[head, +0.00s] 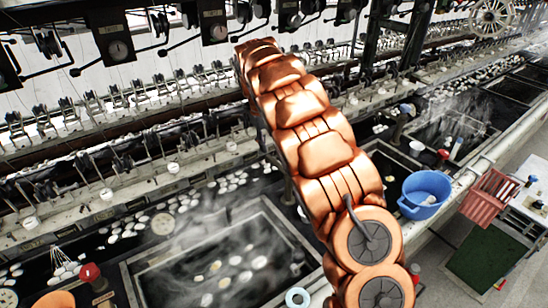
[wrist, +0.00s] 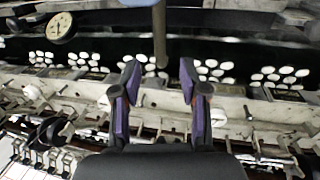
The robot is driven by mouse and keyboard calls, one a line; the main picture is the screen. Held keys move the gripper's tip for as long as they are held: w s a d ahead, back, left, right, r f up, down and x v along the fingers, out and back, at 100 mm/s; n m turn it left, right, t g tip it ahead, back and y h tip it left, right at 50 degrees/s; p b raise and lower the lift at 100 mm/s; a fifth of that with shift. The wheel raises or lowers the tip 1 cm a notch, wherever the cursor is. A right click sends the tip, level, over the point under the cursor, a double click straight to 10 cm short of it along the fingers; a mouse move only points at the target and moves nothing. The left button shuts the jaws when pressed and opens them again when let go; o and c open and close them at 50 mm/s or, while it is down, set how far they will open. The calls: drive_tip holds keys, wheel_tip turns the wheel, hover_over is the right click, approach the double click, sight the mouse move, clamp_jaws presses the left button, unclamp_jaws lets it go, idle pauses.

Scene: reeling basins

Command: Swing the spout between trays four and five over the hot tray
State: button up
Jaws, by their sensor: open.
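My gripper (wrist: 160,78) is open and empty in the wrist view, its two purple-lined fingers apart. In the head view my copper arm hides the gripper, and I cannot make out this pipe there. A steaming tray (head: 165,273) with white cocoons lies at the lower left. More steam rises over a tray farther right (head: 440,143). I cannot read tray numbers.
A machine frame with gauges (head: 117,48) and guide rods runs along the back. A blue basin (head: 424,192) and a red crate (head: 487,196) stand at the right.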

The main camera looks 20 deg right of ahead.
sight(274, 160)
drive_tip(key=f, duration=0.2)
drive_tip(key=d+f+p, duration=0.1)
drive_tip(key=f, duration=0.1)
drive_tip(key=f+p, duration=0.1)
drive_tip(key=f, duration=0.2)
drive_tip(key=shift+w+d+f, duration=0.1)
drive_tip(key=shift+d, duration=0.15)
drive_tip(key=shift+c, duration=0.3)
clamp_jaws()
